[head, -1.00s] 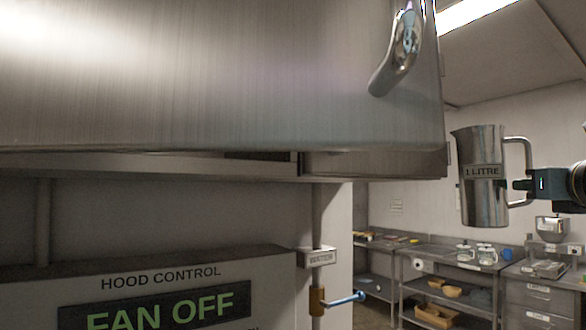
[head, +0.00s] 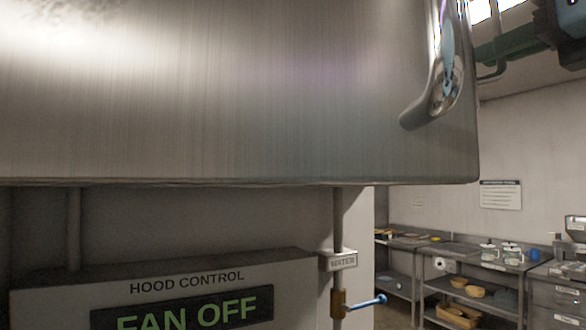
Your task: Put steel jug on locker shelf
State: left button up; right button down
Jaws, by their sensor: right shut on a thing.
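My right gripper (head: 492,52) is at the top right corner, raised high beside a steel door. It is shut on the handle of the steel jug (head: 499,66); only the thin curved handle shows. The jug's body is hidden behind the door's edge or above the frame, so I cannot tell whether it touches anything. The locker shelf is not visible. My left gripper is not in view.
Below the door is a hood control box (head: 190,295) reading FAN OFF. Steel benches (head: 455,262) with bowls and jars are far back at right.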

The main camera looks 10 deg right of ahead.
jog(key=a+n+g+y+p, duration=0.2)
jog(key=a+n+y, duration=0.15)
jog(key=a, duration=0.95)
jog(key=w+a+p, duration=0.5)
jog(key=w+a, duration=0.8)
jog(key=a, duration=0.1)
jog(key=shift+m+y, duration=0.25)
jog(key=shift+y, duration=0.1)
jog(key=f, duration=0.5)
jog(key=shift+d+f, duration=0.1)
jog(key=shift+d, duration=0.15)
jog(key=shift+w+a+f+p, duration=0.2)
jog(key=shift+f+p, duration=0.2)
jog(key=shift+f, duration=0.15)
jog(key=shift+f, duration=0.1)
jog(key=c, duration=1.5)
grip_release()
